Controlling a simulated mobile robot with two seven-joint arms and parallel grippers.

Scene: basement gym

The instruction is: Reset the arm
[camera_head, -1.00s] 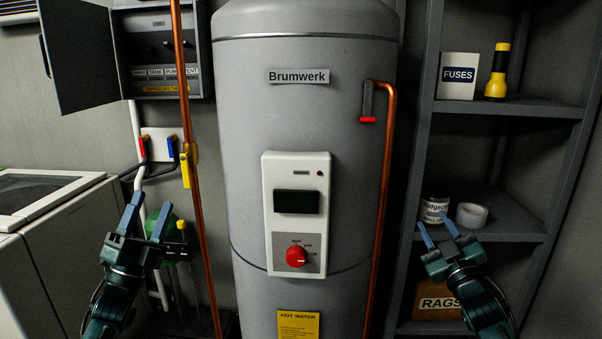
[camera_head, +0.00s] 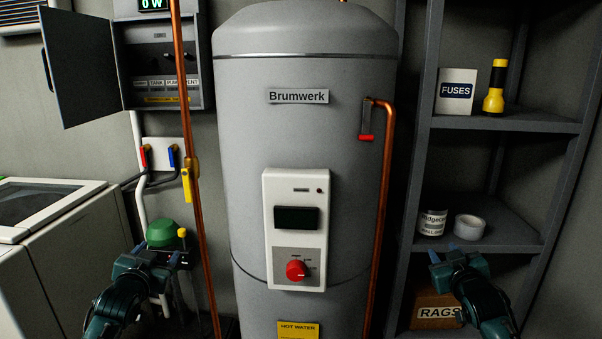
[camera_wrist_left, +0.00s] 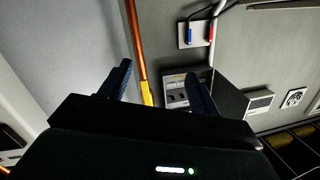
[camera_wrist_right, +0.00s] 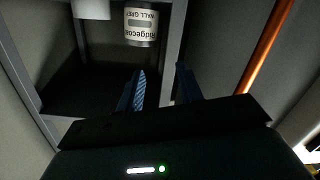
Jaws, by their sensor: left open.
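My left gripper (camera_head: 152,252) is low on the left in the head view, in front of the green-topped device. Its two blue fingers stand apart in the left wrist view (camera_wrist_left: 160,80), with nothing held between them. My right gripper (camera_head: 443,252) is low on the right, in front of the shelf unit. Its fingers show a narrower gap in the right wrist view (camera_wrist_right: 162,78), and nothing sits between them. In the head view both grippers' fingers look foreshortened.
A grey boiler (camera_head: 350,140) with a red dial (camera_head: 297,270) stands between my arms. A copper pipe (camera_head: 198,230) runs near my left gripper. The shelf unit (camera_head: 505,122) holds a can (camera_head: 432,223), a tape roll (camera_head: 469,227) and a rags box (camera_head: 430,311). A white appliance (camera_head: 90,225) stands left.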

